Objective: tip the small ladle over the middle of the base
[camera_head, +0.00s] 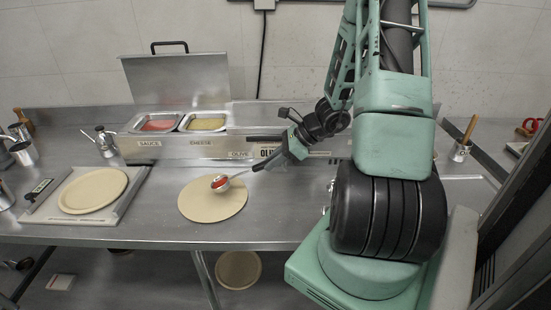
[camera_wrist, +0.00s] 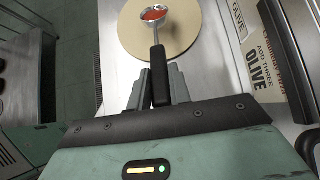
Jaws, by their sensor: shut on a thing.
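A small ladle (camera_head: 221,183) with a dark handle and a steel bowl holds red sauce. My gripper (camera_head: 262,163) is shut on its handle. The bowl is over the round, pale dough base (camera_head: 212,207), near its upper middle in the head view. In the wrist view my gripper (camera_wrist: 159,88) grips the black handle, and the ladle bowl (camera_wrist: 154,14) is over the base (camera_wrist: 187,38), with red sauce showing inside. The bowl looks level. I cannot tell its exact height above the base.
Behind the base is a topping rail with a red sauce pan (camera_head: 157,123) and a cheese pan (camera_head: 205,122). A second base (camera_head: 92,190) lies on a board (camera_head: 118,210) at left. An oil can (camera_head: 104,140) stands behind it. The counter in front is clear.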

